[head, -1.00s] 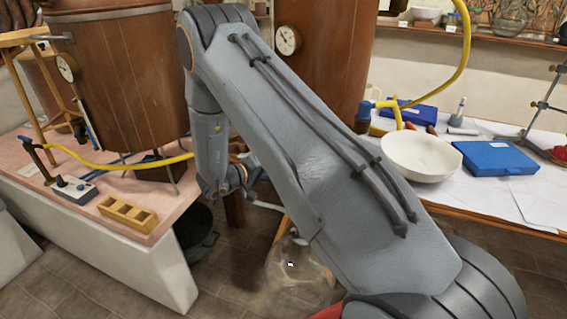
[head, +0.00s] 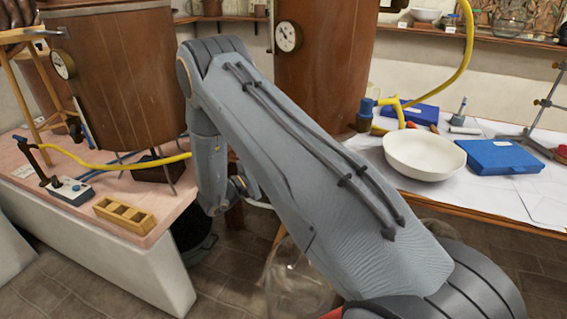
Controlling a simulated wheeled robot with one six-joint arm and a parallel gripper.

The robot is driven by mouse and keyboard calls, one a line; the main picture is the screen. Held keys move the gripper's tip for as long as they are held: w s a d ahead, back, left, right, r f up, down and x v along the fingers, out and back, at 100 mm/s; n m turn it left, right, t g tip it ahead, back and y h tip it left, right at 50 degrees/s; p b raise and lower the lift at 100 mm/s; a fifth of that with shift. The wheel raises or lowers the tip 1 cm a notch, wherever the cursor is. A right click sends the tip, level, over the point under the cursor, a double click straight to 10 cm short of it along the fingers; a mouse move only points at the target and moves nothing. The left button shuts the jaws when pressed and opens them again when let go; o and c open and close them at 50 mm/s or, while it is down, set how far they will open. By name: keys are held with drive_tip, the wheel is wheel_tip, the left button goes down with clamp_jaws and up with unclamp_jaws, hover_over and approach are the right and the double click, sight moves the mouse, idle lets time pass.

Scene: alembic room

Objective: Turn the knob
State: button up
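A small control box (head: 70,190) with a white top, a dark base and a blue detail lies on the pink table at the left of the head view. It is the likeliest place for the knob, but the knob is too small to make out clearly. My arm crosses the middle of the view and bends down at its elbow, with its wrist near the right edge of the pink table. The wrist is well to the right of the box and apart from it. My gripper's fingers cannot be made out, so their opening does not show.
The pink table (head: 120,225) also bears a wooden rack (head: 125,213) and a yellow hose (head: 120,165). A glass vessel (head: 295,285) is on the floor below my arm. The right table holds a white bowl (head: 425,157) and a blue case (head: 500,157).

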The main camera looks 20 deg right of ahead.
drive_tip(key=shift+n, duration=0.3)
drive_tip(key=o, duration=1.1)
drive_tip(key=shift+c, duration=0.2)
drive_tip(key=b+v, duration=0.1)
drive_tip(key=v, duration=0.7)
drive_tip(key=shift+b, duration=0.35)
drive_tip(key=shift+w, duration=0.1)
